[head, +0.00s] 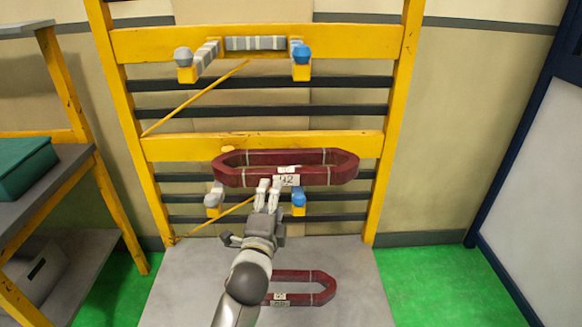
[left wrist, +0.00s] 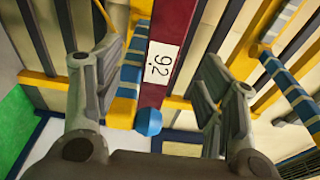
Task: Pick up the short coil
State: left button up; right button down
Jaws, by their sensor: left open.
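Two dark red, elongated six-sided coils are in the head view. The upper coil (head: 340,176) is at the yellow rack's lower pegs and bears a white tag reading 92. The lower coil (head: 318,298) is near the grey base, partly hidden by my left arm; its tag is too small to read. Which coil is the short one I cannot tell for sure. My left gripper (head: 268,188) is open at the upper coil's near side. In the left wrist view its fingers (left wrist: 165,80) stand apart on both sides of the tagged red bar (left wrist: 172,35). My right gripper is not in view.
The yellow rack (head: 265,147) has dark crossbars and pegs with a grey end (head: 214,198) and a blue end (head: 299,200). Upper striped pegs (head: 255,43) are empty. A side table (head: 45,185) with a green box (head: 22,166) stands at left.

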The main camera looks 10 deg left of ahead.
pick_arm(q)
jog(key=w, duration=0.7)
jog(key=shift+w+a+r+p, duration=0.2)
jog(key=shift+w+a+p, duration=0.05)
jog(key=shift+w+p, duration=0.15)
grip_shut()
jog(key=shift+r, duration=0.2)
